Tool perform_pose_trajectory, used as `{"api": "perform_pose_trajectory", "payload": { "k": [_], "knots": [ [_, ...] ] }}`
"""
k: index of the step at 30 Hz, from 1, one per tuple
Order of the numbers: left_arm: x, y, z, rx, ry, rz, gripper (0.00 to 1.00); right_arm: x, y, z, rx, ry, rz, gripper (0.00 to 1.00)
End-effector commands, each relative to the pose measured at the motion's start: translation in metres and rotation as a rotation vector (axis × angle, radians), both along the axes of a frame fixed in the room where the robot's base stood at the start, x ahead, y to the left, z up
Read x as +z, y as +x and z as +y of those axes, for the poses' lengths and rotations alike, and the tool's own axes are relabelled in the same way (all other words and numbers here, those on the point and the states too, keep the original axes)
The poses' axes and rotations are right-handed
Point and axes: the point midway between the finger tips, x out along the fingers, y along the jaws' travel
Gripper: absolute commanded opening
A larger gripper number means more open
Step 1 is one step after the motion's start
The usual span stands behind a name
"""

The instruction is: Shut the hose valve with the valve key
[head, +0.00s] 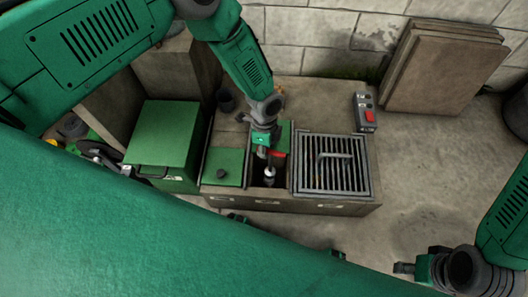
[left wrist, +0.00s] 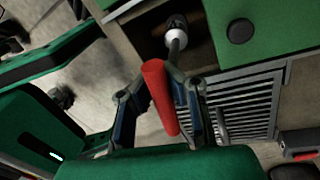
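The valve key has a red crossbar handle (head: 277,154) and a pale metal shaft (head: 269,174) that reaches down into the narrow open pit between a green lid and the grate. My left gripper (head: 263,150) is over this opening. In the left wrist view, its two fingers (left wrist: 158,88) close on both sides of the red handle (left wrist: 160,98). The shaft's pale collar (left wrist: 176,38) shows at the dark opening. The hose valve itself is hidden in the shadow below. My right gripper (head: 425,267) is low at the right, away from the pit; its fingers are unclear.
A green lid (head: 223,166) with a black knob lies left of the opening, a metal grate (head: 332,165) right of it. A green box (head: 163,140) stands further left. A grey control box with a red button (head: 366,112) sits behind the grate. Boards (head: 442,68) lean on the wall.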

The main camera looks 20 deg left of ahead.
Motion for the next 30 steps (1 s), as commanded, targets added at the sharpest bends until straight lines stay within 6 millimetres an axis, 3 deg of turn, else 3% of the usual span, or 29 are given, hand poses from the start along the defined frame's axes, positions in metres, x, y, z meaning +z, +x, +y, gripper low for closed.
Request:
{"api": "perform_pose_trajectory", "payload": {
  "k": [17,30],
  "knots": [
    [0.019,-0.001,0.0,0.004,0.001,0.004,0.0,0.015,0.0,0.0,0.0,0.0,0.0,0.4],
    [0.063,-0.001,0.0,0.005,0.001,0.005,0.0,0.049,0.0,0.0,0.0,0.0,0.0,0.4]
  ]
}}
